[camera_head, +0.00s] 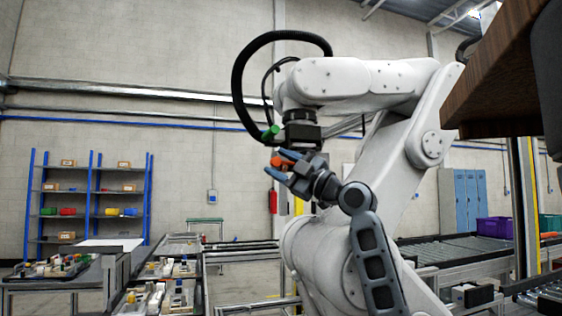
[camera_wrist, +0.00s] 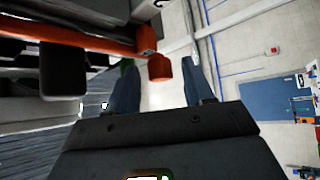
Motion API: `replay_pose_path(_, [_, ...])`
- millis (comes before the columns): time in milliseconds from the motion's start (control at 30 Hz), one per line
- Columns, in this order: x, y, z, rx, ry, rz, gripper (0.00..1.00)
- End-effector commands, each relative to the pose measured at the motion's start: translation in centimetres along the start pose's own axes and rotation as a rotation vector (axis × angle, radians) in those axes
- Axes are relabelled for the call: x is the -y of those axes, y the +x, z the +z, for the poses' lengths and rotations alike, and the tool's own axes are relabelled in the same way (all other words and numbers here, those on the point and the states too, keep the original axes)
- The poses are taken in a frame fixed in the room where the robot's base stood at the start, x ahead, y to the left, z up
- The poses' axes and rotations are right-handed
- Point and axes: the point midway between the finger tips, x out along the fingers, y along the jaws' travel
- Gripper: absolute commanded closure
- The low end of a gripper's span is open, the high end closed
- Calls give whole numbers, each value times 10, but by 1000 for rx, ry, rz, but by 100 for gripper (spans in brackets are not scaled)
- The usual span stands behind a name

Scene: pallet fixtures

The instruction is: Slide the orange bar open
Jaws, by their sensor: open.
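The orange bar (camera_wrist: 85,33) runs across the upper left of the wrist view along a dark fixture. A short orange knob (camera_wrist: 159,68) stands by its right end. My gripper (camera_wrist: 158,66) is open, with one blue-grey finger on either side of the knob. A gap shows between the knob and the right finger; whether the left finger touches cannot be told. In the head view my gripper (camera_head: 279,163) is raised in front of a white industrial arm, with a small orange part (camera_head: 279,162) between its blue fingertips. Most of the bar is hidden there.
The large white arm (camera_head: 410,150) with a black hose stands close behind my gripper. A brown wooden panel (camera_head: 500,80) juts in at the upper right. A blue shelf rack (camera_head: 92,200) stands far left, and worktables with parts (camera_head: 165,270) stand lower left.

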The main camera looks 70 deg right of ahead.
Motion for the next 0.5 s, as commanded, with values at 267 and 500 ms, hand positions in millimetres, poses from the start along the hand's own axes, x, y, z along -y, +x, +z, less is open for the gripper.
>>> replay_pose_path(267, [0,2,0,0,0,0,48])
replay_pose_path(500, [0,1,0,0,0,0,71])
